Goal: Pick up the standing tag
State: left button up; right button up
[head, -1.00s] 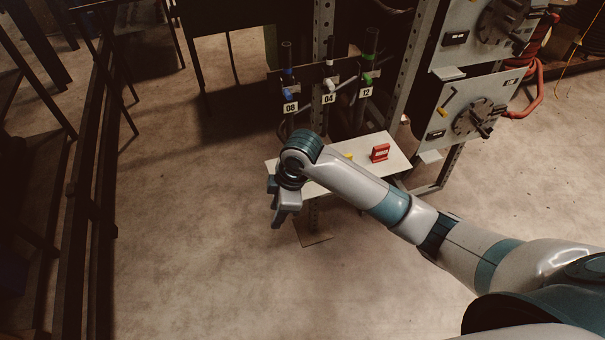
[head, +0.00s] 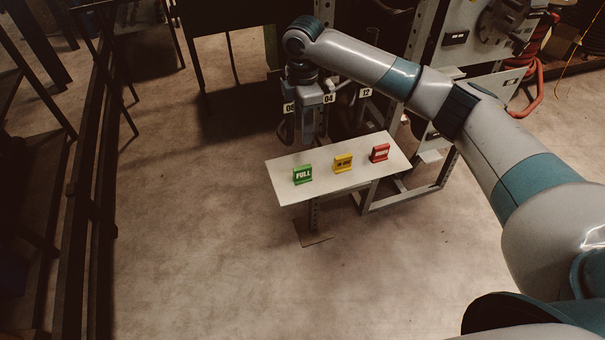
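Three tags stand upright in a row on a small white table (head: 345,183). The green tag (head: 303,174) reads FULL and stands at the left. The yellow tag (head: 343,163) is in the middle; its lettering is hard to read. The red tag (head: 380,153) is at the right, its lettering too small to read. My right gripper (head: 310,140) hangs pointing down at the table's back left, above and behind the green tag, touching no tag that I can see. Its fingers are seen small and dark, so their gap is unclear. My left gripper is not in view.
Behind the table a rack carries number plates 08 (head: 289,107), 04 (head: 329,98) and 12 (head: 365,92), partly hidden by my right arm. A grey panel with a dial and a red hose (head: 531,103) stand at the right. The floor in front is clear.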

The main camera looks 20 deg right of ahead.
jog(key=shift+f, duration=0.15)
jog(key=p, duration=0.4)
send_near(304, 167)
notch_tip(304, 167, down, 5)
jog(key=shift+a+f, duration=0.1)
jog(key=shift+f, duration=0.05)
jog(key=shift+w+f, duration=0.1)
jog(key=shift+f, duration=0.5)
jog(key=shift+f+p, duration=0.3)
notch_tip(304, 167, down, 4)
jog(key=shift+r+p, duration=0.1)
jog(key=shift+p, duration=0.8)
jog(key=shift+f, duration=0.4)
grip_shut()
